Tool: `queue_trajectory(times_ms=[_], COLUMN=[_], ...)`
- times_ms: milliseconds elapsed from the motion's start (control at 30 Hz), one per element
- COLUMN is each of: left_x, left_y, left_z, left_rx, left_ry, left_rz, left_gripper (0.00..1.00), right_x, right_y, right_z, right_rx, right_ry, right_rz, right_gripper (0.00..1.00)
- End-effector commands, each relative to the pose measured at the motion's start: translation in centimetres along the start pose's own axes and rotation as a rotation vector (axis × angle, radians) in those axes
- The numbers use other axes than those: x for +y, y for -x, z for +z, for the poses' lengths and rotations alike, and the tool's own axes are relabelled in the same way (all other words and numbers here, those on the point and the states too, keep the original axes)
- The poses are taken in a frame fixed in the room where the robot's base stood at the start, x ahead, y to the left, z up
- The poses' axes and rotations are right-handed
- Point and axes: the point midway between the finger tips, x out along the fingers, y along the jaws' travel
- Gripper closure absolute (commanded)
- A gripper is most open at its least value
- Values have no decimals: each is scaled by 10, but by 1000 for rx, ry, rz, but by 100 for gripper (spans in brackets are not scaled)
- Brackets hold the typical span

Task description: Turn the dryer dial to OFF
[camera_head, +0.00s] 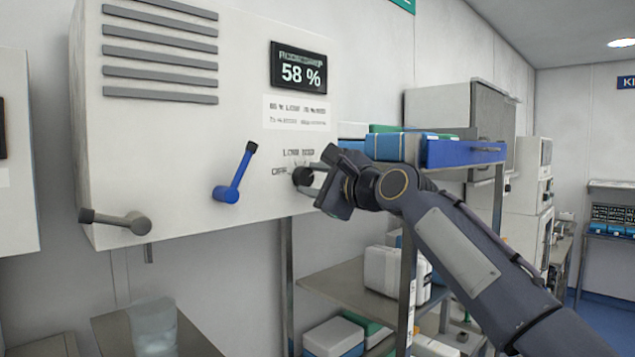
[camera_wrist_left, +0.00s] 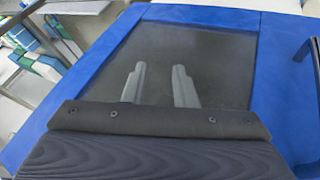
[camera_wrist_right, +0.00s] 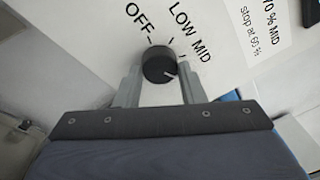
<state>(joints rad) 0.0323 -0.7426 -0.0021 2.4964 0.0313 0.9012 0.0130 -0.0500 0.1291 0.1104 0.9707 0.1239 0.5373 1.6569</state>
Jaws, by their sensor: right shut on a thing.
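The dryer dial (camera_head: 303,176) is a round black knob on the front of the white wall-mounted dryer (camera_head: 200,120). In the right wrist view the dial (camera_wrist_right: 159,66) sits between the fingertips of my right gripper (camera_wrist_right: 160,85), which is shut on it. Its white mark lies on the lower right of the knob, away from the OFF label (camera_wrist_right: 140,17) and below MID (camera_wrist_right: 203,51). The right gripper (camera_head: 316,185) reaches the dial from the right in the head view. My left gripper (camera_wrist_left: 159,85) is open and empty in front of a dark panel; it is outside the head view.
A display (camera_head: 299,67) reads 58 %. A label beside the dial (camera_wrist_right: 258,25) says stop at 60 %. A blue lever (camera_head: 234,175) and a grey lever (camera_head: 115,220) stick out left of the dial. A shelf with a blue bin (camera_head: 460,152) stands at right.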

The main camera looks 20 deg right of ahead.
Motion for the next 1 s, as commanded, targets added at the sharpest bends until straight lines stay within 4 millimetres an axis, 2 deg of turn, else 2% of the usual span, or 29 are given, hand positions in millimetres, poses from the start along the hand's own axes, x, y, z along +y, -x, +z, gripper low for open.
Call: queue_trajectory(times_ms=[1000], left_x=[-14], left_y=[-30], left_z=[15], left_rx=[0], left_ry=[0], left_rz=[0], left_gripper=[75], right_x=[3], right_y=[-1], right_z=[-4], right_rx=[-68], right_ry=[948], right_rz=[-71], right_gripper=[87])
